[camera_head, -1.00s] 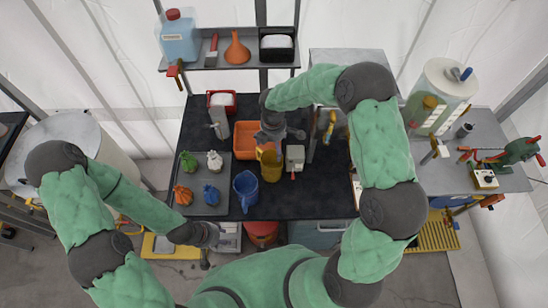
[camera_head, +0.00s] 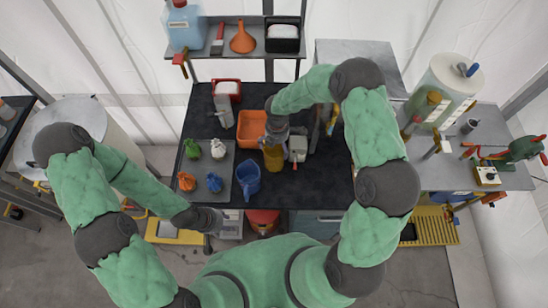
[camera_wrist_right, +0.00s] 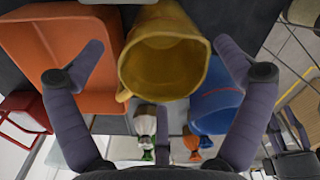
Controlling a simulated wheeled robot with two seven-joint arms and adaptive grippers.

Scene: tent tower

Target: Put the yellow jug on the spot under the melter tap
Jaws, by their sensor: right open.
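The yellow jug (camera_head: 273,158) stands upright on the black table, next to the blue jug (camera_head: 248,179). My right gripper (camera_head: 276,138) is at the yellow jug's far side in the head view. In the right wrist view, its fingers are open on both sides of the yellow jug (camera_wrist_right: 165,65), with visible gaps. My left gripper (camera_head: 207,219) hangs near the table's front edge; its fingers are too small to read. A white cylindrical tank (camera_head: 452,82) on the right-hand bench may be the melter. I cannot make out its tap or the spot.
An orange bin (camera_head: 252,122) is beside the yellow jug; it is also in the right wrist view (camera_wrist_right: 65,50). A small grey device (camera_head: 298,146) stands close on the right. A grey tray (camera_head: 207,175) with coloured bags lies left. A green hand tool (camera_head: 515,152) sits on the right bench.

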